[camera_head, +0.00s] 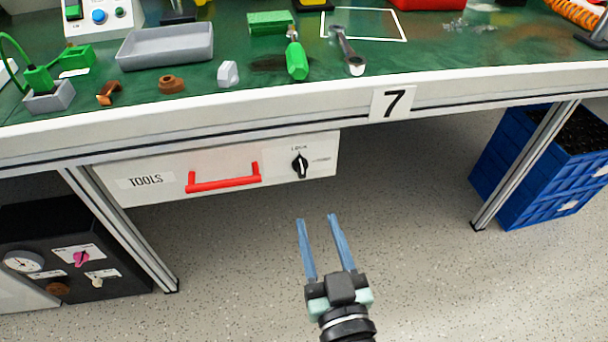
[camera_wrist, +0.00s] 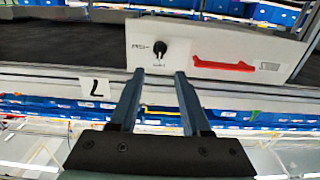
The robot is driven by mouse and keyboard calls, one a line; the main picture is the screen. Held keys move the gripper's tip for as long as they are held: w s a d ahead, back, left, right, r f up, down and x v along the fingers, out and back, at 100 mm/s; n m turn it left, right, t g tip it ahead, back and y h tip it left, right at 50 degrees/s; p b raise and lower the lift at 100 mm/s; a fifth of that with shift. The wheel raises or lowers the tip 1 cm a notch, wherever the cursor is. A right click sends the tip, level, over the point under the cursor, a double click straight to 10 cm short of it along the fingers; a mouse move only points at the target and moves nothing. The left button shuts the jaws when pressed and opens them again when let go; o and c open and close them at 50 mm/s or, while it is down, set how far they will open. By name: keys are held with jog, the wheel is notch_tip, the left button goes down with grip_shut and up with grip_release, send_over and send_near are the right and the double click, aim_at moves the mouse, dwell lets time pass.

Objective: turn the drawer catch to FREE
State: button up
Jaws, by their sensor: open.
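The drawer catch (camera_head: 300,165) is a black rotary knob at the right end of the white drawer front (camera_head: 220,182). Its grip stands roughly upright, in line with the LOCK mark above it; a small mark to its right is too blurred to read. The catch also shows in the wrist view (camera_wrist: 158,48), which is upside down, just beyond my fingertips. My gripper (camera_head: 316,218) is open and empty, its two blue fingers apart. It is below and in front of the catch, not touching it. In the wrist view my gripper (camera_wrist: 160,72) is roughly lined up with the catch.
A red handle (camera_head: 224,178) sticks out left of the catch. The bench edge (camera_head: 250,115) overhangs the drawer. A black box with dials (camera_head: 75,250) stands at lower left, a blue crate (camera_head: 540,170) at right. The floor before the drawer is clear.

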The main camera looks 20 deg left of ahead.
aim_at(302, 173)
jog(key=x, duration=1.1)
jog(key=shift+w+a, duration=0.2)
grip_shut()
